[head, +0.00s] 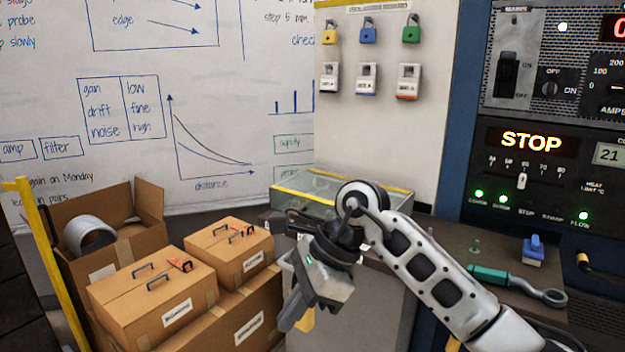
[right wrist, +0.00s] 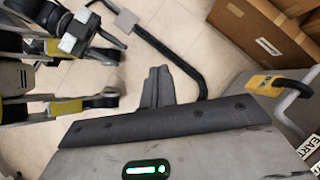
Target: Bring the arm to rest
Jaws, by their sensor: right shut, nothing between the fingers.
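My right arm (head: 430,275) comes in from the lower right of the head view, with its elbow raised and bent over the bench. My right gripper (head: 292,318) hangs from it, pointing down and to the left, in front of the bench and to the right of the cardboard boxes. In the right wrist view the two dark fingers of my right gripper (right wrist: 157,88) are together, with nothing between them, above the tiled floor. My left gripper does not show in the head view.
Cardboard boxes (head: 150,290) with handles stand at the lower left, by a yellow post (head: 45,250). The bench (head: 455,240) holds a glass-topped case (head: 310,190), a teal-handled tool (head: 500,277) and a blue switch (head: 535,248). A control panel (head: 545,150) reads STOP. Padlocks hang behind.

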